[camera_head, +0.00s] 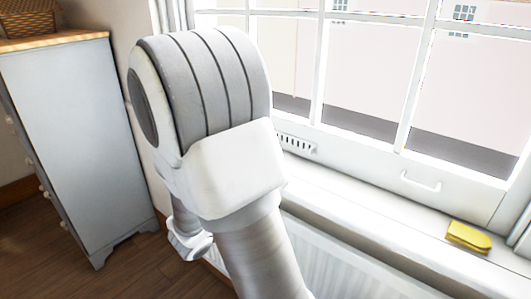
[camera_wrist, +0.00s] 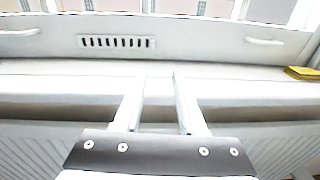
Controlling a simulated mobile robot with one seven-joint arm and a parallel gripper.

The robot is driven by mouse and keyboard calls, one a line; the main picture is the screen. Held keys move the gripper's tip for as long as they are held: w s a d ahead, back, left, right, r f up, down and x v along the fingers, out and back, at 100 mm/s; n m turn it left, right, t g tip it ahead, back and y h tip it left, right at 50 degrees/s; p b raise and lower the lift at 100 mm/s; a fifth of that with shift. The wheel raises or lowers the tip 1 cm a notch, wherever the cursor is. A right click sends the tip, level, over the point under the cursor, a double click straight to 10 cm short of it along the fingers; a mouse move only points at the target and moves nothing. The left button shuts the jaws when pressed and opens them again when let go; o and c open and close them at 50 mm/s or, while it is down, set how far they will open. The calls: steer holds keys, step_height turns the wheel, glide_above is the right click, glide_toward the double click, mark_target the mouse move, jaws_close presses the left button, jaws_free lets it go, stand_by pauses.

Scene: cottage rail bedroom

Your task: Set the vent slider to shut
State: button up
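The vent (camera_wrist: 117,42) is a white strip with a row of dark upright slots, set in the bottom rail of the window frame. Its right part also shows in the head view (camera_head: 297,143), just past my arm, which hides the rest. I cannot make out a separate slider knob, and dark gaps show along the row. My gripper (camera_wrist: 159,75) is open and empty, its two fingers apart and pointing at the window. The fingertips appear below and slightly right of the vent, in front of the sill, apart from the vent. In the head view the fingers are hidden behind my arm.
The sill (camera_head: 370,215) runs below the window, with a radiator (camera_head: 325,260) underneath. A yellow cloth or sponge (camera_head: 468,236) lies at its right. A white handle (camera_head: 420,182) sits on the frame right of the vent. A grey dresser (camera_head: 80,130) stands at left.

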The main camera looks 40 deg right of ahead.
steer(key=n+b, duration=0.1)
steer(key=b, duration=0.2)
glide_toward(310, 151)
steer(key=shift+t, duration=0.4)
steer(key=x, duration=0.8)
steer(key=shift+s+d+f, duration=0.1)
steer(key=shift+d+f, duration=0.1)
steer(key=shift+d, duration=0.05)
jaws_close()
stand_by(0.5)
